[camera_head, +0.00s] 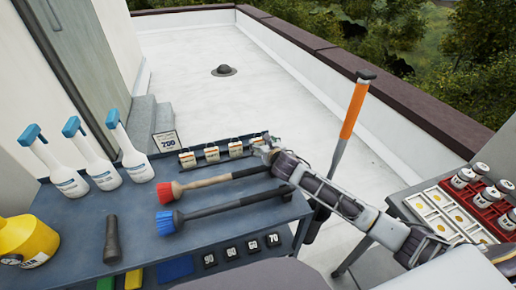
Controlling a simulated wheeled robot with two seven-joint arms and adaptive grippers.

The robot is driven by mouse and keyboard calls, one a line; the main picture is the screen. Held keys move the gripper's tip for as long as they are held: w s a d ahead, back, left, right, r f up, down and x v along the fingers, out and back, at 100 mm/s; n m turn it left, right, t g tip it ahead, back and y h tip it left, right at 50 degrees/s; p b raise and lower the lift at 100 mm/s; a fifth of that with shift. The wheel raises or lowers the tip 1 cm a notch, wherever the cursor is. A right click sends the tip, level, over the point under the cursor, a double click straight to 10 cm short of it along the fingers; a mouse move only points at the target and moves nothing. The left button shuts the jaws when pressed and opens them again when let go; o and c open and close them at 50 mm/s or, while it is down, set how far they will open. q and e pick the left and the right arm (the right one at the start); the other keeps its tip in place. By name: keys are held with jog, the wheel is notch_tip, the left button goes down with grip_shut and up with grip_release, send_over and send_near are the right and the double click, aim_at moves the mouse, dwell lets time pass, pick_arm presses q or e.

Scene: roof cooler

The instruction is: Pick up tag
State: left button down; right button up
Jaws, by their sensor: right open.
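Several pale tags with dark tops stand in a row on a dark rack (225,147) at the back of the blue-grey table (85,215). One tag (212,153) is left of the middle of the row, and another tag (235,148) is further right. My right gripper (264,145) reaches in from the right and is open at the right end of the row. Its fingers are small here and overlap the rightmost tag, so I cannot tell if they touch it. My left gripper is not in view.
A "200" sign (166,141) stands left of the rack. Spray bottles (92,160) and a yellow container (27,241) are left. An orange-handled tool (353,110) stands behind my arm.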

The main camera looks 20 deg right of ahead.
aim_at(259, 140)
jog(key=shift+w+f, duration=0.3)
jog(key=shift+w, duration=0.35)
jog(key=shift+w+a+f, duration=0.1)
jog(key=shift+w, duration=0.25)
jog(key=shift+w+f, duration=0.1)
jog(key=shift+w, duration=0.15)
jog(key=shift+w+a+f, duration=0.1)
jog(key=shift+w+f, duration=0.1)
jog(key=shift+w, duration=0.45)
jog(key=shift+b+x, duration=0.3)
jog(key=shift+x, duration=0.9)
jog(key=shift+w, duration=0.1)
jog(key=c, duration=1)
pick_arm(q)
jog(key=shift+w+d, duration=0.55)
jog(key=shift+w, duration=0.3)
pick_arm(e)
jog(key=shift+c, duration=0.6)
